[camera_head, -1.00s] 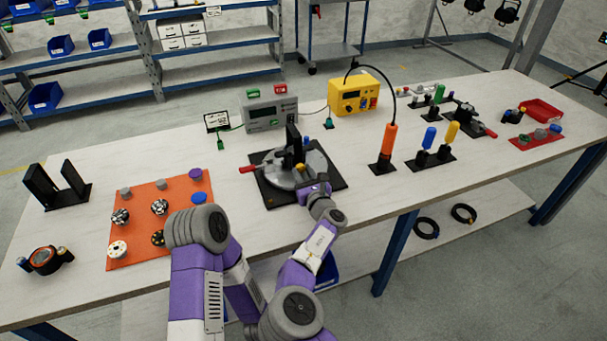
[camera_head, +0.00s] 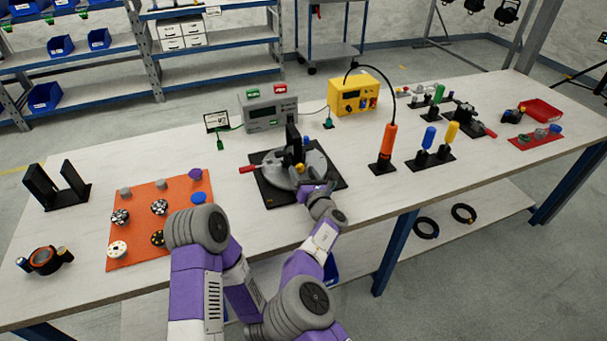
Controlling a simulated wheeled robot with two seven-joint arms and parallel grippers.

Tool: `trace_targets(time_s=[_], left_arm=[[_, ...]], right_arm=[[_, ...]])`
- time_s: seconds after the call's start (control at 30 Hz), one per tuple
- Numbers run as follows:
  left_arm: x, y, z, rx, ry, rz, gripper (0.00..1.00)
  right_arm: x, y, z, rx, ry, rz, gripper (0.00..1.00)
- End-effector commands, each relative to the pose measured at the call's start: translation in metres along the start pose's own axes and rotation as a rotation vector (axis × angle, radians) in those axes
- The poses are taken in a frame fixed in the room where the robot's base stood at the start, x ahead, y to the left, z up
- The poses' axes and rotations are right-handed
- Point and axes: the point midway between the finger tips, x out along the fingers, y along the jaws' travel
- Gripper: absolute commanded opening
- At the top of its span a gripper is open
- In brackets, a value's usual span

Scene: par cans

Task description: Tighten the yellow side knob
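The yellow side knob (camera_head: 300,167) is a small bright spot on the near side of a dark upright clamp (camera_head: 293,142). The clamp stands on a round grey disc (camera_head: 275,174) over a black base plate (camera_head: 278,200). My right gripper (camera_head: 316,186) is low at the disc's near right edge, just below and right of the yellow knob in the picture. Its fingers are small and partly hidden by its own body, so I cannot tell whether they are open or touch anything. My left gripper is not in view.
A red handle (camera_head: 249,169) sticks out left of the disc. An orange mat (camera_head: 130,245) with several knobs lies to the left. A grey meter box (camera_head: 268,114) and a yellow box (camera_head: 353,95) stand behind. An orange tool (camera_head: 389,142) stands upright to the right.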

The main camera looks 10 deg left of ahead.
Motion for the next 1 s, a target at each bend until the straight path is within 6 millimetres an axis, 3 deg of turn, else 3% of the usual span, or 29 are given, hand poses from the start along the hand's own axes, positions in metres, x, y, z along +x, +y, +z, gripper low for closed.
trace_targets(time_s=[0.27, 0.7, 1.0], left_arm=[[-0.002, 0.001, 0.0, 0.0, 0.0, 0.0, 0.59], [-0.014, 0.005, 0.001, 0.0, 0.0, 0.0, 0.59], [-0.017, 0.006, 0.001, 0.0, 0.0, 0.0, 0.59]], right_arm=[[-0.005, 0.0, 0.001, 0.0, 0.0, -0.001, 0.59], [-0.059, 0.001, 0.001, 0.0, 0.001, -0.001, 0.59], [-0.076, 0.0, 0.0, 0.0, 0.0, 0.001, 0.59]])
